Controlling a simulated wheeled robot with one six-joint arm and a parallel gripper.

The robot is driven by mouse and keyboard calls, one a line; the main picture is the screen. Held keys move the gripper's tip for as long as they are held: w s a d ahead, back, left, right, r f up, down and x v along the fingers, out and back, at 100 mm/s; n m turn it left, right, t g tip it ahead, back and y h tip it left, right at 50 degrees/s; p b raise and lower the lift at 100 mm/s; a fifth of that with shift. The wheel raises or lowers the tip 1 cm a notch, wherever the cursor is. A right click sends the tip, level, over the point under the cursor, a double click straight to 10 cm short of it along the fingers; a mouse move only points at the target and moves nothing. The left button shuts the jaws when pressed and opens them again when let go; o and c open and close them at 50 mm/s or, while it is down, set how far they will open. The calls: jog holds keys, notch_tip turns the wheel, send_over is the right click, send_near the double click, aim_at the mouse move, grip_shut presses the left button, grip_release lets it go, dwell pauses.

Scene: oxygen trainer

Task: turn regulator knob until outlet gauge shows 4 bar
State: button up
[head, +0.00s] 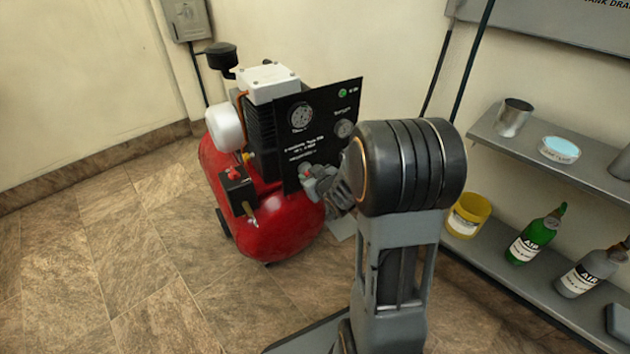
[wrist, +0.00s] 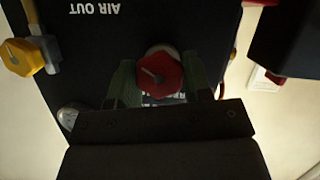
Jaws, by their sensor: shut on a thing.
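My arm covers the panel's lower right.
The panel stands on a red compressor tank (head: 285,232) on a tiled floor. A yellow knob (wrist: 18,57) is at the wrist view's left edge, beside upside-down "AIR OUT" lettering. A shelf (head: 500,150) with bottles and cups stands at right. The floor at left is clear.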

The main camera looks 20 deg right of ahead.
jog(key=o, duration=0.9)
jog(key=shift+o, duration=0.2)
